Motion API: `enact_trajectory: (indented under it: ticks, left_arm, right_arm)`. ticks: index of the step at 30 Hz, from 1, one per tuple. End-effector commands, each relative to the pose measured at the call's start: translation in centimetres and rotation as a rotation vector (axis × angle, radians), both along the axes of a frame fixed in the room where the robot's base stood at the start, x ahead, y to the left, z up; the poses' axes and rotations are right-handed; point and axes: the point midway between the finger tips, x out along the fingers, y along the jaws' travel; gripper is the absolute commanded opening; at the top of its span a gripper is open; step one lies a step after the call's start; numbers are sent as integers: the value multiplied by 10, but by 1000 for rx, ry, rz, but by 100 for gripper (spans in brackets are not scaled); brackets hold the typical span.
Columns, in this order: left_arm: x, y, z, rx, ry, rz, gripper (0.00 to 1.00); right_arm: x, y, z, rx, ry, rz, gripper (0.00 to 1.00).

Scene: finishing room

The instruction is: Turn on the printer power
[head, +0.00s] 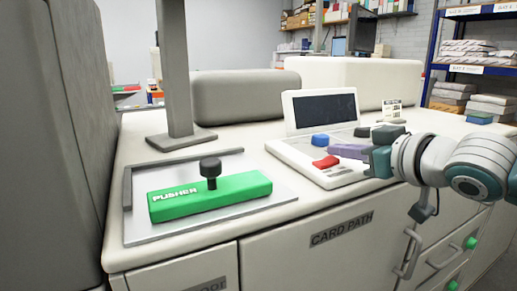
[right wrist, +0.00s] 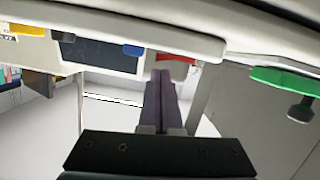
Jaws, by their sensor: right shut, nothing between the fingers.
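A white control console (head: 290,150) with a dark tilted screen (head: 325,108) stands on the machine top. On its sloped face are a red button (head: 326,162), a blue button (head: 320,140) and dark buttons further right. Its small labels are too small to read, so I cannot tell which one is the power control. My right gripper (head: 334,150) is shut and empty, its purple fingers reaching left over the console beside the red button. In the right wrist view, the fingertips (right wrist: 161,75) are close to the red button (right wrist: 178,58); contact is unclear. My left gripper is out of view.
A green block marked PUSHER (head: 235,193) with a black knob lies on a metal plate (head: 270,208) at the left. A grey post (head: 174,70) rises behind it. Below the top edge is a CARD PATH panel (head: 320,245) with a handle. Shelves (head: 470,60) stand at the back right.

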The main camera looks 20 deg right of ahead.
Motion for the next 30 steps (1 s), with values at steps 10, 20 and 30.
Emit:
enact_trajectory:
  ticks: [10, 20, 30]
  left_arm:
    - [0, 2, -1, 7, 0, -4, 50]
    - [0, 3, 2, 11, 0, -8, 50]
    - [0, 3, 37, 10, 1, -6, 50]
  right_arm:
    - [0, 0, -3, 0, 0, 1, 0]
    - [0, 0, -11, 82, 7, 0, 0]
    - [2, 0, 24, 82, 4, -1, 0]
